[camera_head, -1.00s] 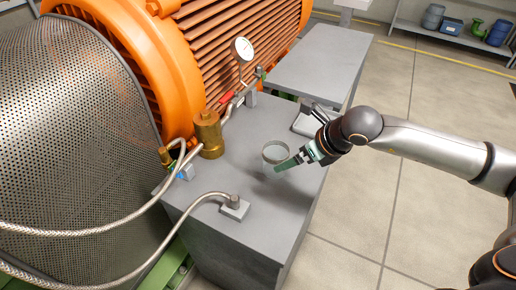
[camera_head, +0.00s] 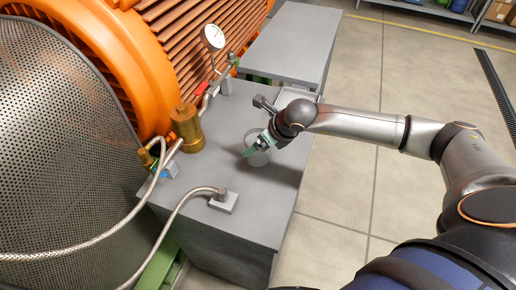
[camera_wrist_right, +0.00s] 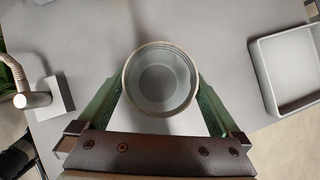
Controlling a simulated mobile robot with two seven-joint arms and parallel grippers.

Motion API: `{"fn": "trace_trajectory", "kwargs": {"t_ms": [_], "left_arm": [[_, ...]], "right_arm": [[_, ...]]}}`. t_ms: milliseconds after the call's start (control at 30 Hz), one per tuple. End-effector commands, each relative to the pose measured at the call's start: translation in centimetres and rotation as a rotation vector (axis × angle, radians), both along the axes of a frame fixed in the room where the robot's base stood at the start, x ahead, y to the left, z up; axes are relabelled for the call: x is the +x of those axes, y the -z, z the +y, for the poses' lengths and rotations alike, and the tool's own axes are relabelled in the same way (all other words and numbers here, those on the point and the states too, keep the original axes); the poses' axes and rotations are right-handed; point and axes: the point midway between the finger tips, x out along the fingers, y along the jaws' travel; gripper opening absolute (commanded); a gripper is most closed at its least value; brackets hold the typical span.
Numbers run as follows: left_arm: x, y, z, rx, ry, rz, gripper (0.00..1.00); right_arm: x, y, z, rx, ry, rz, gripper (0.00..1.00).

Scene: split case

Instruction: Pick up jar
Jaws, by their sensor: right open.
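The jar (camera_head: 257,157) is a clear glass cylinder standing on the grey bench top (camera_head: 240,108). In the right wrist view the jar (camera_wrist_right: 160,82) is seen from above, with its round rim facing the camera; it looks empty. My right gripper (camera_head: 256,145) is at the jar in the head view and hides part of it. In the right wrist view the open green fingers (camera_wrist_right: 158,98) lie to the left and right of the jar, close to its sides; I cannot tell if they touch it. My left gripper is not in view.
A brass cylinder (camera_head: 187,128) with pipes, a pressure gauge (camera_head: 213,38) and a hose end fitting (camera_head: 223,201) stand on the bench. A grey tray (camera_wrist_right: 284,72) lies right of the jar in the wrist view. The orange motor (camera_head: 120,50) is behind.

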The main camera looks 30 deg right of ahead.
Motion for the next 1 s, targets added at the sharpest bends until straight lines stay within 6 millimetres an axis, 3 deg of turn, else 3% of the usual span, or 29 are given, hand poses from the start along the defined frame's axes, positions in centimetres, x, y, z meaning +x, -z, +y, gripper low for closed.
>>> {"fn": "trace_trajectory", "kwargs": {"t_ms": [300, 567, 1000], "left_arm": [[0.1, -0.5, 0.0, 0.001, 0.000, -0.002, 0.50], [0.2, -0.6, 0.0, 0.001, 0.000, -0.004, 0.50], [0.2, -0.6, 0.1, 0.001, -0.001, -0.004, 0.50]], "right_arm": [[1.9, 2.8, 0.7, 0.000, 0.001, 0.001, 1.00], [2.0, 3.0, 0.7, 0.000, 0.000, 0.000, 1.00], [1.9, 3.0, 0.7, 0.001, 0.001, 0.000, 0.52]]}}
